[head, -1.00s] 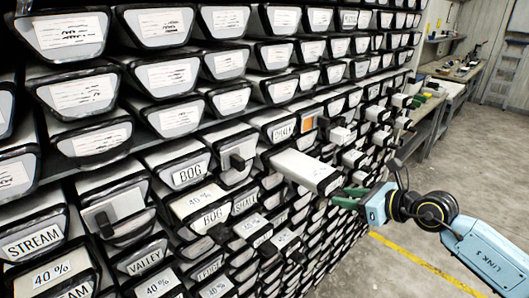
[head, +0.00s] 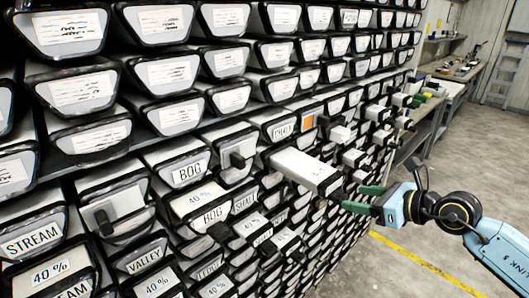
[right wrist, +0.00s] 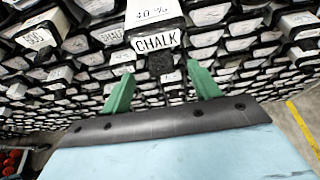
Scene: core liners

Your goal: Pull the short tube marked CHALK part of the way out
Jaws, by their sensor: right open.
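A long pale tube (head: 305,168) sticks well out of the rack in the head view. In the right wrist view a tube marked CHALK (right wrist: 157,42), with 40 % on its top face and a black block below its label, stands straight ahead; it appears to be the same one. Another CHALK label (head: 281,130) is on a tube end to its left, also seen in the right wrist view (right wrist: 113,35). My right gripper (head: 360,199) is open, its green fingers (right wrist: 160,76) empty, just off and below the protruding tube's end. My left gripper is out of view.
The rack (head: 120,60) is packed with labelled tube ends, several pulled out, some with black blocks, such as the BOG tube (head: 190,172). A bench (head: 436,105) stands at the back right. The floor (head: 470,170) at the right is clear.

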